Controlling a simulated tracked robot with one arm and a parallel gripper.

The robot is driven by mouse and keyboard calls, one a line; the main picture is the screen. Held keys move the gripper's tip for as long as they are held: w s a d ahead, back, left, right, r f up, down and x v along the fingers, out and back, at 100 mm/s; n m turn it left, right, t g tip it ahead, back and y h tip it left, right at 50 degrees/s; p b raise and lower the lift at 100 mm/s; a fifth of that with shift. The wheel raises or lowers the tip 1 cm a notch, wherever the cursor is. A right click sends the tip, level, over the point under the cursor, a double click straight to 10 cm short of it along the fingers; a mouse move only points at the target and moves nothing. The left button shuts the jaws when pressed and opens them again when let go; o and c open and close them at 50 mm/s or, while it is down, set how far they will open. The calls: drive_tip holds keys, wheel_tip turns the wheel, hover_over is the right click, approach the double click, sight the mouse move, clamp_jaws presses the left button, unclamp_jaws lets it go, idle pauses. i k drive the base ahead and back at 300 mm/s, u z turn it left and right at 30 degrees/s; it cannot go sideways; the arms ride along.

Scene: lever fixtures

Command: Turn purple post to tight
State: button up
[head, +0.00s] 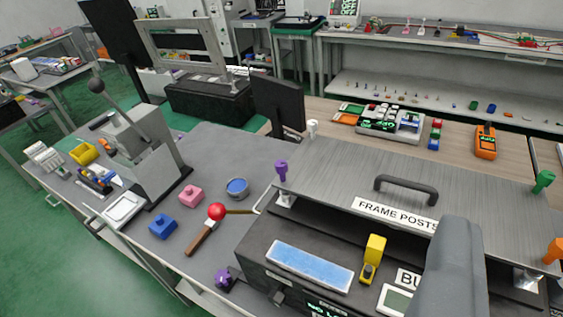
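The purple post (282,170) stands upright at the left front corner of a grey top plate (330,180). The plate carries a label (395,213) reading "FRAME POSTS" and a dark arched handle (406,188). A smooth grey part of my gripper (455,270) rises at the lower right, in front of the plate's front edge. It is well to the right of the purple post and apart from it. Its fingertips cannot be made out. The post's markings are too small to read.
A white post (313,128), a green post (543,180) and an orange post (553,248) stand at the plate's other corners. A red ball knob (217,211) is left of the purple post. A dark monitor (277,106) stands behind. A yellow lever (373,258) is below the plate.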

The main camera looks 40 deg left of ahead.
sight(280, 167)
drive_tip(key=z, duration=1.75)
drive_tip(key=k, duration=0.6)
drive_tip(key=u, duration=1.35)
drive_tip(key=i, duration=1)
drive_tip(key=z, duration=0.05)
